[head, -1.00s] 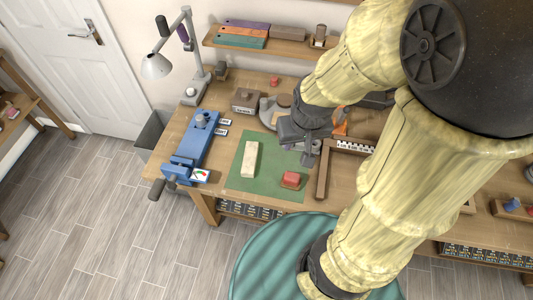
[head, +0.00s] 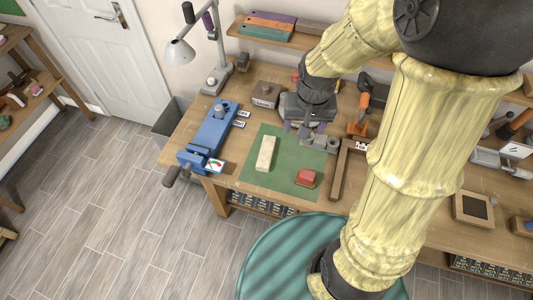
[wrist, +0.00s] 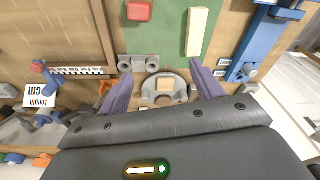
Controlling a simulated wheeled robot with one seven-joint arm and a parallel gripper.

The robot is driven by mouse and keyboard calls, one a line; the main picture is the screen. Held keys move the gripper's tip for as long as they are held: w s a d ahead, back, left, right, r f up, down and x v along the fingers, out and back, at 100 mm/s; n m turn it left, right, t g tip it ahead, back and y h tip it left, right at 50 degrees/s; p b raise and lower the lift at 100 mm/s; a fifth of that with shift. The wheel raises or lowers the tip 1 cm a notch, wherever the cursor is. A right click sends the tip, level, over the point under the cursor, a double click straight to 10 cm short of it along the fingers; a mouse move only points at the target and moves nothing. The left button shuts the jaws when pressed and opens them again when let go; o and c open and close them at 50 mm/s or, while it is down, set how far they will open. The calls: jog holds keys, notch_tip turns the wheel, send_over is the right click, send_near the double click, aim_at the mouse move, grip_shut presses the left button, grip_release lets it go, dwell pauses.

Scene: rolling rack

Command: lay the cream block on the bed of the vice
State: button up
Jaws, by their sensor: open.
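The cream block (head: 265,153) lies on the left part of the green mat (head: 285,158); it also shows at the top of the wrist view (wrist: 197,32). The blue vice (head: 208,140) stands left of the mat at the bench's left end, its bed bare of the block; part of it shows at the right in the wrist view (wrist: 247,45). My gripper (head: 304,127) is above the bench behind the mat. In the wrist view its two purple fingers (wrist: 161,70) are wide apart with nothing held, above a round grey base. The block is apart from the fingers.
A red block (head: 306,178) lies on the mat's front right. A wooden frame (head: 340,172) borders the mat's right side. A grey twin-cylinder part (wrist: 138,63) sits near the fingers. The desk lamp (head: 180,52) and a small box (head: 266,94) stand behind the vice.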

jog(key=w+a+f+m+g+b, duration=0.1)
jog(key=w+a+f+m, duration=0.1)
jog(key=w+a+f, duration=0.3)
jog(key=w+a, duration=0.2)
jog(key=a, duration=0.2)
jog(key=shift+w+a+g, duration=0.2)
jog(key=shift+g, duration=0.1)
jog(key=p, duration=0.3)
send_over(266, 151)
jog(key=f, duration=1.2)
jog(key=shift+w+f, duration=0.15)
jog(key=shift+w, duration=0.1)
jog(key=shift+f, duration=0.1)
jog(key=shift+s+f+p, duration=0.15)
jog(key=shift+f+p, duration=1.05)
jog(key=shift+f, duration=1.3)
